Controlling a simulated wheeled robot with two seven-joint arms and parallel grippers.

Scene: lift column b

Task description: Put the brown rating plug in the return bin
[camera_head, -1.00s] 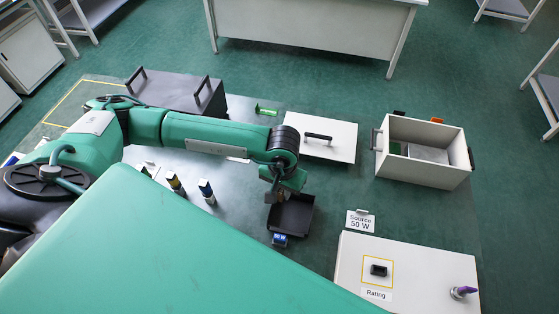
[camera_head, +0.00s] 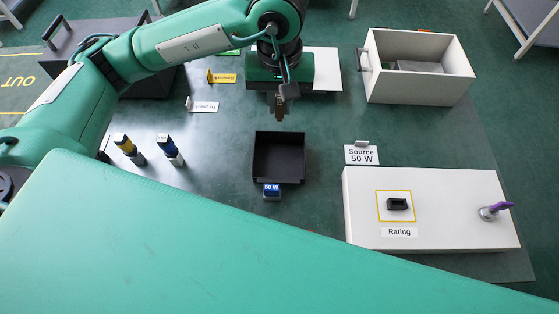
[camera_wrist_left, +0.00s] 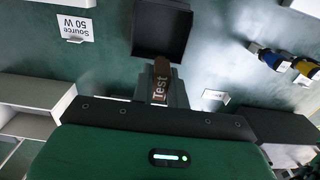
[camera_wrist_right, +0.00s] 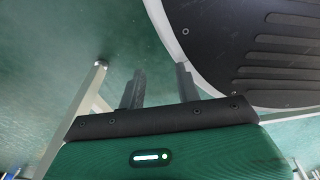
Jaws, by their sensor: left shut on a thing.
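My left gripper (camera_head: 277,106) is shut on the brown plug (camera_head: 279,110), held in the air beyond the back edge of a black open tray (camera_head: 256,160). A white open-topped bin (camera_head: 420,90) with handles stands at the back right, with a grey thing inside. No label that I can read shows which container is the return bin. My right gripper (camera_wrist_right: 160,88) shows only in its wrist view, fingers apart and empty.
A blue "50 W" plug (camera_head: 271,191) stands before the tray. Two more plugs (camera_head: 129,148) (camera_head: 170,150) stand left. A "Source 50 W" sign (camera_head: 361,153) and a white panel (camera_head: 440,222) with a black socket (camera_head: 397,204) lie right. A white board (camera_head: 325,68) is behind the gripper.

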